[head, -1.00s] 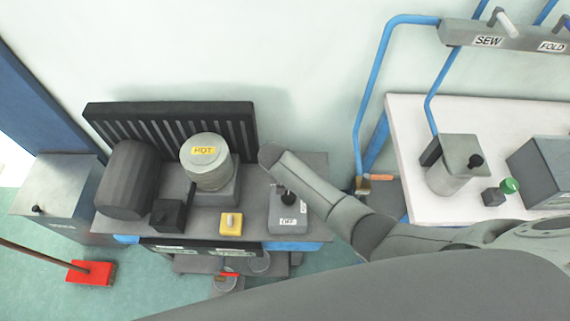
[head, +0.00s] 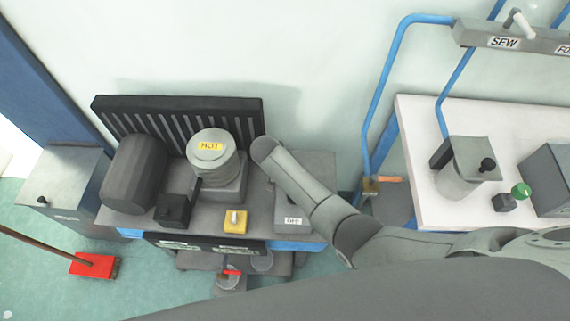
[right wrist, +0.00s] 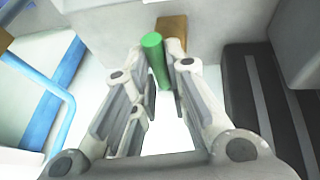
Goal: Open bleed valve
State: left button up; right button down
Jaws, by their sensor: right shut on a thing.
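In the right wrist view a green bar-shaped handle (right wrist: 155,60) stands between the fingertips of my right gripper (right wrist: 160,65), which is shut on it. A brown block (right wrist: 172,32) is right behind the handle. I cannot tell for certain that this is the bleed valve. In the head view my right arm reaches in from the right over the machine bench, and its gripper is hidden there. A valve (head: 370,186) with an orange lever sits at the foot of the blue pipe. My left gripper is not in view.
The bench holds a pot marked HOT (head: 210,150), a dark cylinder (head: 134,174), a yellow switch box (head: 235,221) and a box marked OFF (head: 291,221). A black ribbed panel (head: 180,115) stands behind them. A white table (head: 420,130) is at the right. A red broom (head: 95,265) is at lower left.

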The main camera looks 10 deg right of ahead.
jog(key=c, duration=1.4)
grip_release()
jog(key=shift+c, duration=0.2)
jog(key=v, duration=0.7)
jog(key=shift+r, duration=0.2)
jog(key=shift+s+a, duration=0.1)
